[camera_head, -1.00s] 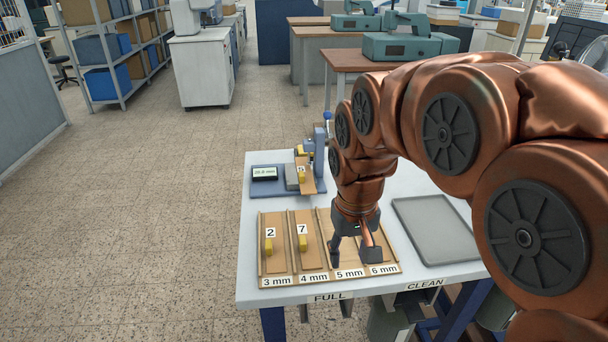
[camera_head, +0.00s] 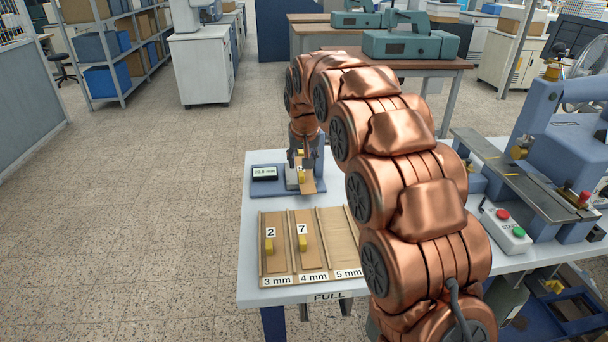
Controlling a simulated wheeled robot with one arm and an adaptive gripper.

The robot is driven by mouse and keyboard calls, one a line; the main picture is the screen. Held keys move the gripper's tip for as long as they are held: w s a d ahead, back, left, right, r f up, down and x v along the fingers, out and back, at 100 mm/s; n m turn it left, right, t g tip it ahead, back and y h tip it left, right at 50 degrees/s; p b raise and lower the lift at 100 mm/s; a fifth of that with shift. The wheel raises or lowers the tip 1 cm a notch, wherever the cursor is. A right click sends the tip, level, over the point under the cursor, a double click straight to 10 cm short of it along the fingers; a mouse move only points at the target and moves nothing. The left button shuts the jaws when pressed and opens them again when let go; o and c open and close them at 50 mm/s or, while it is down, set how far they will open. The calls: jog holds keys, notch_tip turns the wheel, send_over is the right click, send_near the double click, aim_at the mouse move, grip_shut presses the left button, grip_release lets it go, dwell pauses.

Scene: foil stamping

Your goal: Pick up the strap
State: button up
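A tan strap (camera_head: 308,187) with a yellow part on it sits at the blue thickness gauge (camera_head: 319,180), whose display (camera_head: 264,173) seems to read 20.0 mm. My gripper (camera_head: 304,162) points down right at the strap's upper end and partly covers it and its number tag. It is too small to tell whether the fingers are open or touch the strap. Two more tan pieces with yellow parts, tagged 2 (camera_head: 269,243) and 7 (camera_head: 302,241), lie in the 3 mm and 4 mm lanes of the sorting tray (camera_head: 282,280).
The table's (camera_head: 249,210) left strip is bare. My arm spans the right part of the table and hides the tray's 6 mm lane. At the right are a blue press (camera_head: 560,130) and a button box (camera_head: 507,228). Open floor lies to the left.

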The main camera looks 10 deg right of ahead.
aim_at(301, 174)
jog(key=shift+w+r+p+x, duration=0.15)
jog(key=shift+p+x, duration=0.4)
jog(key=shift+x, duration=0.85)
jog(key=shift+w+p+x, duration=0.25)
jog(key=shift+p+x, duration=0.35)
jog(key=shift+x, duration=0.8)
jog(key=shift+w+r+p+x, duration=0.15)
jog(key=shift+p+x, duration=0.4)
jog(key=shift+x, duration=0.85)
jog(key=shift+w+d, duration=0.1)
jog(key=shift+d, duration=0.05)
jog(key=shift+c, duration=0.3)
grip_shut()
